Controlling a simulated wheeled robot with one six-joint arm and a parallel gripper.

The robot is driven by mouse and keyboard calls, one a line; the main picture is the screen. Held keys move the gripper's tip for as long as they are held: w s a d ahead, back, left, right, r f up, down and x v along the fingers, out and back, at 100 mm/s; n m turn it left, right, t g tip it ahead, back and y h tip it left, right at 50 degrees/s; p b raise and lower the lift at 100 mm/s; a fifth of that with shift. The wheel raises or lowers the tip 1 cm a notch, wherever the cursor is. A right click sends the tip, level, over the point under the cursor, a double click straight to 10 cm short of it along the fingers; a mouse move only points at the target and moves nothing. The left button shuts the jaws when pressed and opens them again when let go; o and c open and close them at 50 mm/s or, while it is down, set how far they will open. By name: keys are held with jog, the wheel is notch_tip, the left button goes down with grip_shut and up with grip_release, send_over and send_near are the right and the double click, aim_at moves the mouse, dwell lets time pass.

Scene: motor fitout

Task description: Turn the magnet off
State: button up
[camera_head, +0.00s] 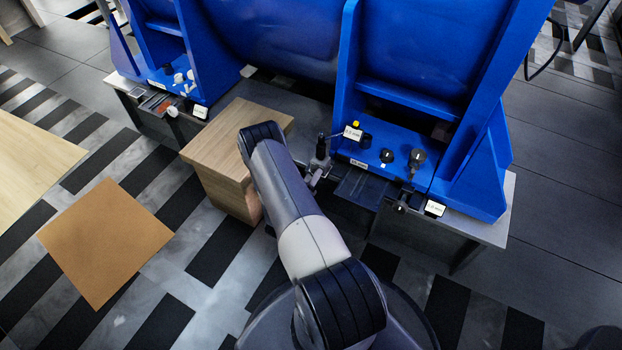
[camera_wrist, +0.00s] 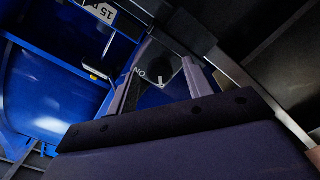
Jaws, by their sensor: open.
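The magnet base (camera_wrist: 157,92) is a dark block seen between my fingers in the wrist view. Its front has a round dark knob (camera_wrist: 165,70) with a pale pointer mark, and white "ON" lettering beside it. My gripper (camera_wrist: 162,66) is open, with one finger on each side of the knob; I cannot tell whether either finger touches it. In the head view my gripper (camera_head: 317,178) is small and partly hidden by my arm, close to the dark upright stand (camera_head: 320,155) at the foot of the blue frame.
A blue motor frame (camera_head: 425,120) stands on a grey bench (camera_head: 492,232), with small dark knobs (camera_head: 387,156) and white labels (camera_head: 352,133) to the right. A wooden block (camera_head: 215,150) stands left of my arm. A brown board (camera_head: 105,242) lies on the open striped floor.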

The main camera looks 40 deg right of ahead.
jog(key=c, duration=1)
jog(key=shift+m+b, duration=5.4)
jog(key=shift+m, duration=2.3)
